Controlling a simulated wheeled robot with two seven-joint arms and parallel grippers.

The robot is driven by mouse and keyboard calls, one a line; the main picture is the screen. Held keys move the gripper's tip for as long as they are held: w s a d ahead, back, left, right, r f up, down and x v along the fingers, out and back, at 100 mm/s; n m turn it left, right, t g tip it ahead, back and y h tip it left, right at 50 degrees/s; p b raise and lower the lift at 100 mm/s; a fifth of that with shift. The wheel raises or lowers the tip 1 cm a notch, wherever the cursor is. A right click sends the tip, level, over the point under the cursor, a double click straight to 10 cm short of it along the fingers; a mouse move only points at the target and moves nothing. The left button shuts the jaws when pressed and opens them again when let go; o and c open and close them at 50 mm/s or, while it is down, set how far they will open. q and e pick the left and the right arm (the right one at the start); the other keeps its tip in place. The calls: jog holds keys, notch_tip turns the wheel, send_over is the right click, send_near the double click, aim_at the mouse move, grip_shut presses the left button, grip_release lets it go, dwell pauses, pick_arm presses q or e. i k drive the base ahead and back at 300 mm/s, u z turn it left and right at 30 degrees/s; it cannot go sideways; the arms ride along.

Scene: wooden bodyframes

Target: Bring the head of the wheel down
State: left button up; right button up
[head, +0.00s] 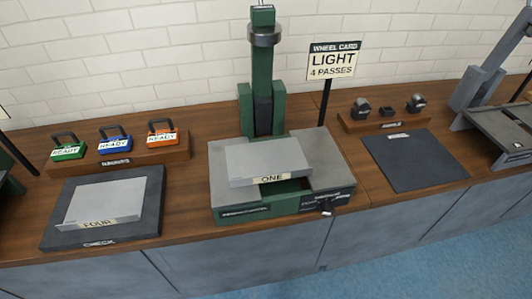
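A green machine stands mid-bench, with an upright green column (262,85) at its back. A grey round collar (264,36) sits high on the column, near the top edge of the view, under a green cap; I take this upper part to be the wheel head, but cannot tell for sure. A grey plate labelled ONE (268,160) lies on the machine's grey bed (325,150), well below the collar. Neither of my grippers is in view.
A card (334,62) reads LIGHT, 4 PASSES. At left, a plate labelled FOUR (98,203) lies on a dark mat (148,190), below a rack (172,157) of green, blue and orange READY tags. At right are a bare dark mat (415,160), small dark blocks and a grey machine (485,85).

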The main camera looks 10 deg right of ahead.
aim_at(264, 32)
jog(key=u, duration=0.1)
jog(key=k, duration=0.45)
jog(key=z, duration=0.9)
jog(key=i, duration=1.1)
jog(key=u, duration=0.85)
